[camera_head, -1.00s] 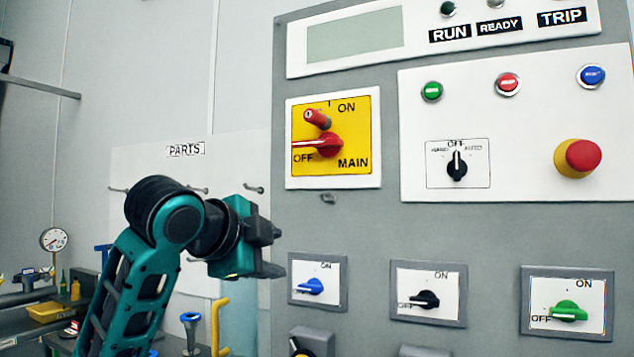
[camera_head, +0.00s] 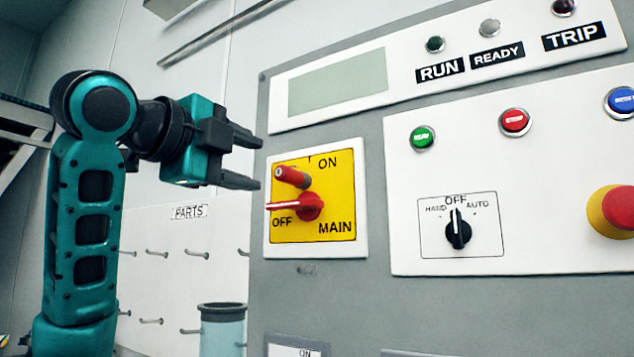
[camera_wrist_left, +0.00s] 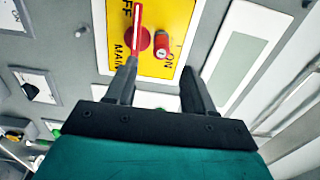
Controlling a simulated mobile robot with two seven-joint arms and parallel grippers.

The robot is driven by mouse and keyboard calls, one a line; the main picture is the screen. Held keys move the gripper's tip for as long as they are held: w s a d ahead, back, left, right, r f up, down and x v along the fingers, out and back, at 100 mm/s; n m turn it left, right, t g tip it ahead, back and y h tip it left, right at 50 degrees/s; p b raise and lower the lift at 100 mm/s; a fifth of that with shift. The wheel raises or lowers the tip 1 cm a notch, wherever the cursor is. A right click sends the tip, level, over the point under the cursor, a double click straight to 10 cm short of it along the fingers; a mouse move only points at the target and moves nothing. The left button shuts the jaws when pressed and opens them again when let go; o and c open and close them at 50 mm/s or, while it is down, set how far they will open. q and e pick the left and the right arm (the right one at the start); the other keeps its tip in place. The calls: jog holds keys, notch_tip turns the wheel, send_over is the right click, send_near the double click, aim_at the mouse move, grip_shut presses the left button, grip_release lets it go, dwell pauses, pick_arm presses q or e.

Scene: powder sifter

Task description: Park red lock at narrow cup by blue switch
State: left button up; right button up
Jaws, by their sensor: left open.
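The red lock (camera_head: 292,177) is a small red cylinder at the yellow MAIN switch plate (camera_head: 340,192), just above the red switch handle (camera_head: 310,207), which points to OFF. The lock also shows in the left wrist view (camera_wrist_left: 163,43), between the fingers' lines. My left gripper (camera_head: 256,164) is open and empty, left of the yellow plate, its fingers pointing toward it. In the left wrist view its two fingers (camera_wrist_left: 159,70) are apart, short of the lock. Only the top of the blue switch's plate (camera_head: 296,348) shows; the switch is cut off. I cannot make out the narrow cup.
A small grey fitting (camera_head: 307,268) sits under the MAIN plate. Right of it are the HAND/OFF/AUTO selector (camera_head: 458,229) and the red emergency button (camera_head: 618,208). A PARTS board with hooks (camera_head: 170,262) and a pale cylinder (camera_head: 222,330) are at lower left.

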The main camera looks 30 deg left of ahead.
aim_at(279, 172)
pick_arm(q)
jog(key=shift+w+d+r, duration=0.1)
jog(key=shift+w, duration=0.1)
dwell(0.3)
jog(key=shift+w+d+p, duration=0.15)
jog(key=shift+w+d, duration=0.05)
jog(key=shift+w, duration=2.05)
jog(key=shift+w+d+p, duration=0.15)
jog(key=shift+w, duration=2.1)
grip_shut()
jog(key=shift+s, duration=0.15)
jog(key=shift+s+a+b, duration=0.15)
jog(key=shift+s+b, duration=0.05)
jog(key=shift+s, duration=1.25)
jog(key=shift+s+a+b, duration=0.1)
jog(key=shift+s+b, duration=0.1)
jog(key=shift+s, duration=1.25)
